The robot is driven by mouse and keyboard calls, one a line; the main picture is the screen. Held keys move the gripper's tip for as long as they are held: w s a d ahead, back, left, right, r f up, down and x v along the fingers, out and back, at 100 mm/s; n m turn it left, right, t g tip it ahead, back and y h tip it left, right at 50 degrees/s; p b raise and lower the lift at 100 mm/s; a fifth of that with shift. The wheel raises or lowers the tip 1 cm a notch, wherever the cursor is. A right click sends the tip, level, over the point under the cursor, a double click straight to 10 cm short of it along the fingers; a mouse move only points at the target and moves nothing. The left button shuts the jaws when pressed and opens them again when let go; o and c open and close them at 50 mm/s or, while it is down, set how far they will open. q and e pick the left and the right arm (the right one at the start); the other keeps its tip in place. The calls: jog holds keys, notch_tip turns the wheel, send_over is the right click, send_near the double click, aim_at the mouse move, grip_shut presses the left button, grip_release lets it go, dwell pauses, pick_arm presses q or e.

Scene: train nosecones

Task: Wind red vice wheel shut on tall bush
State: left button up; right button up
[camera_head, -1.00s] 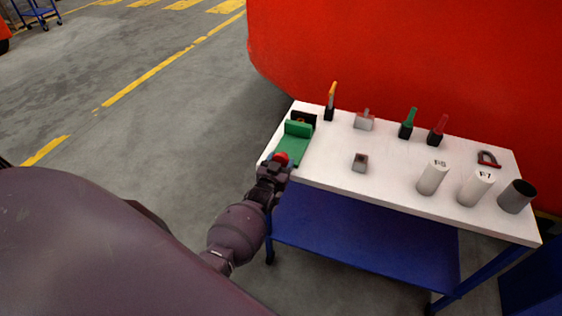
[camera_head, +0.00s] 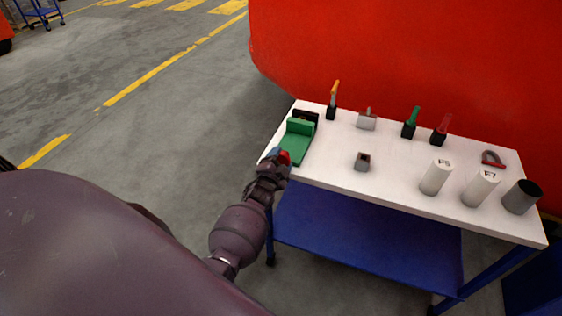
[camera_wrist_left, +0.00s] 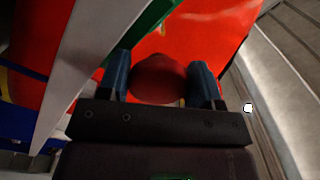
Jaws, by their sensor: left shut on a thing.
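The green vice (camera_head: 297,140) sits at the left end of the white table top, with a dark block at its back. Its red wheel (camera_head: 284,156) is at the near end, partly covered by my left gripper (camera_head: 277,157). In the left wrist view the red wheel (camera_wrist_left: 158,79) is between the two blue fingertips of my left gripper (camera_wrist_left: 162,84), which is shut on it. A strip of the green vice (camera_wrist_left: 152,18) shows behind it. I cannot pick out a bush in the vice jaws. My right gripper is not in view.
On the table (camera_head: 325,160) stand an orange-handled tool (camera_head: 333,98), green (camera_head: 410,122) and red (camera_head: 441,129) ones, small grey blocks, a red-and-grey shackle (camera_head: 493,159), two white cylinders (camera_head: 436,177) and a dark grey tube (camera_head: 521,196). A large red body rises behind.

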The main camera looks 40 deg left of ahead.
pick_arm(q)
jog(key=shift+m+b, duration=0.3)
jog(key=shift+m, duration=0.7)
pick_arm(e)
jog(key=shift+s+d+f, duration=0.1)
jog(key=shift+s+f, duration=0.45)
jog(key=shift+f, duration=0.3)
pick_arm(q)
jog(key=o, duration=0.6)
jog(key=shift+o, duration=1.4)
jog(key=shift+s, duration=0.1)
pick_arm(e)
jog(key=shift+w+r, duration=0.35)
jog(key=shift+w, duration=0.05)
pick_arm(q)
jog(key=shift+f, duration=0.1)
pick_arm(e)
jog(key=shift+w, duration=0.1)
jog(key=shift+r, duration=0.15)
